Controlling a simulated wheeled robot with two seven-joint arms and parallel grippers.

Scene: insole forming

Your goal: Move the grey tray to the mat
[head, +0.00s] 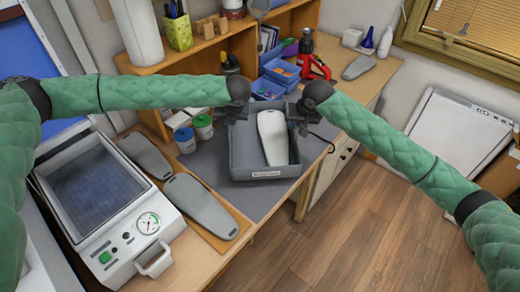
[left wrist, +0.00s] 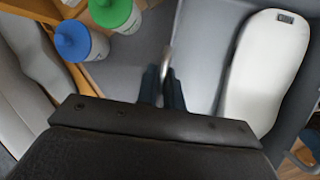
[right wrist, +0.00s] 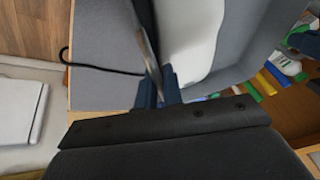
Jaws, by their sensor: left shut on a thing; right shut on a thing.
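The grey tray (head: 242,172) is at the middle of the head view, with a label on its front wall and a white insole-shaped form (head: 272,138) lying in it. My left gripper (head: 237,113) is shut on the tray's left rim, which also shows between the fingers (left wrist: 166,88) in the left wrist view. My right gripper (head: 298,122) is shut on the right rim; its fingers (right wrist: 157,86) show in the right wrist view. The dark grey mat (head: 222,172) lies on the desk, partly hidden by the tray. I cannot tell whether the tray touches it.
A white machine with a gauge (head: 150,225) stands at the left, beside grey insole forms (head: 200,204) on a wooden board. Green-lidded (head: 203,126) and blue-lidded (head: 184,139) jars stand left of the tray. Blue bins (head: 281,72) and a red tool (head: 309,62) are behind it.

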